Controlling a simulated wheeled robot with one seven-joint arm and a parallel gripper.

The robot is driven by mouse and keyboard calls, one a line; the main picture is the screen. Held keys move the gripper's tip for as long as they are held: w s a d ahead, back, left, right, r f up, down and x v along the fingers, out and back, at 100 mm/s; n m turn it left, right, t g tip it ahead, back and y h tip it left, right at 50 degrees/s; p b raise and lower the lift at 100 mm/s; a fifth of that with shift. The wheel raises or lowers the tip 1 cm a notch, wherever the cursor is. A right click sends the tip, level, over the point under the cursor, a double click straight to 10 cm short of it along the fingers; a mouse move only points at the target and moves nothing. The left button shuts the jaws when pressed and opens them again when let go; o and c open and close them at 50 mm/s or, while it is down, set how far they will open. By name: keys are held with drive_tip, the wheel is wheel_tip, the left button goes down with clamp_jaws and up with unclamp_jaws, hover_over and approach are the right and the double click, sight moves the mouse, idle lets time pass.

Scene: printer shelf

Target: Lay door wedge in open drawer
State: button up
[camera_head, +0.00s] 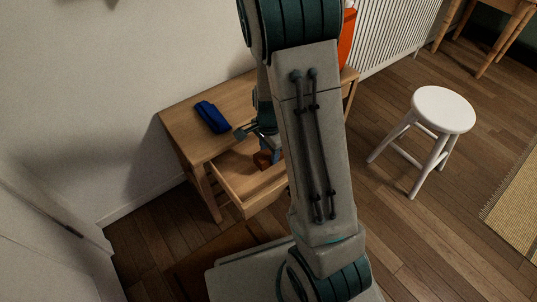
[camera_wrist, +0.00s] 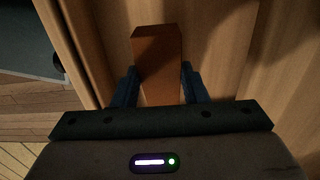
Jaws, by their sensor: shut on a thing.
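The door wedge (camera_wrist: 157,55) is a reddish-brown block between the two blue fingers of my gripper (camera_wrist: 157,82) in the wrist view. My gripper is shut on it. In the head view the wedge (camera_head: 262,159) shows as a small orange-brown patch within the outline of the open wooden drawer (camera_head: 237,196). My arm hides the drawer's right part and much of my gripper. I cannot tell whether the wedge touches the drawer floor. A drawer wall (camera_wrist: 82,45) runs along the left of the wedge in the wrist view.
A dark blue object (camera_head: 212,117) lies on the wooden desk top (camera_head: 180,122) above the drawer. An orange object (camera_head: 347,38) stands at the desk's back right, partly hidden by my arm. A white stool (camera_head: 443,109) stands on the floor to the right.

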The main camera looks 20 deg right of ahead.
drive_tip(key=shift+f, duration=0.1)
drive_tip(key=shift+f, duration=0.65)
drive_tip(key=o, duration=1)
drive_tip(key=shift+r, duration=0.2)
